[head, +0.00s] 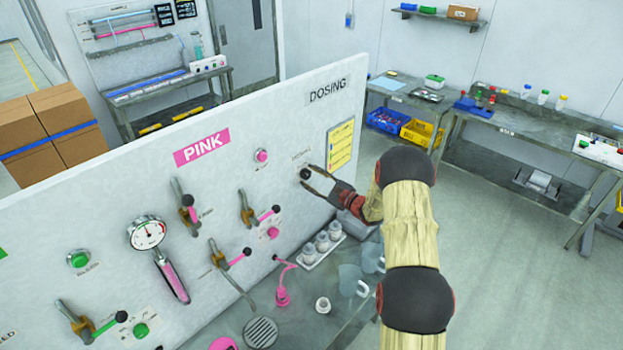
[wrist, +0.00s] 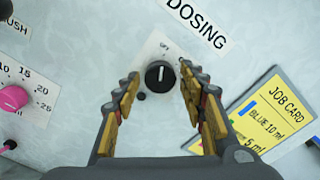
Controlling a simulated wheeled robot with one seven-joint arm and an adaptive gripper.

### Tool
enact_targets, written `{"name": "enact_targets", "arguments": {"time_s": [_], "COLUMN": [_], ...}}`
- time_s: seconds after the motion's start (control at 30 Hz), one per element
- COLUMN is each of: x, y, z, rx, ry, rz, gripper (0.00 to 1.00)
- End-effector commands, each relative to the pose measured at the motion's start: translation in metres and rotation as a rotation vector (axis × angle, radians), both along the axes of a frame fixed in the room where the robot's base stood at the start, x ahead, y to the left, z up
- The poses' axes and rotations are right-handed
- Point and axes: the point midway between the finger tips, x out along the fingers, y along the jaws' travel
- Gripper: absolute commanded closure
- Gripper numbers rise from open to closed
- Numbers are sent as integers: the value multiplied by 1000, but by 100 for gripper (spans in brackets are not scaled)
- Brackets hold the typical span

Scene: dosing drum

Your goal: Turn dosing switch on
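The dosing switch is a round black knob (wrist: 159,75) on a white plate, below the DOSING label (wrist: 197,24). A white line on the knob points about straight up in the wrist view, toward small lettering at the plate's top. In the head view the knob (head: 305,174) sits on the upright white panel. My gripper (wrist: 160,90) is open, with one finger on each side of the knob. In the head view my gripper (head: 308,177) reaches the panel from the right. I cannot tell whether the fingertips touch the knob.
A yellow job card (wrist: 272,112) is fixed to the panel right of the switch. A pink dial (wrist: 14,98) lies to the left. Levers and a gauge (head: 148,233) stick out from the panel. Jugs (head: 351,280) and bottles (head: 322,240) stand on the bench below.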

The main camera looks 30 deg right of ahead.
Motion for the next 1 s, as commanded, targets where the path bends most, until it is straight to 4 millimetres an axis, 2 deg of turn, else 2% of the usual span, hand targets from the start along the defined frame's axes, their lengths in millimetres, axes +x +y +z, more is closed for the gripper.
{"name": "enact_targets", "arguments": {"time_s": [0.6, 1.0], "x": [0, 0], "y": [0, 0], "z": [0, -2], "rx": [0, 82], "ry": [0, 29], "rz": [0, 1], "gripper": [94, 94]}}
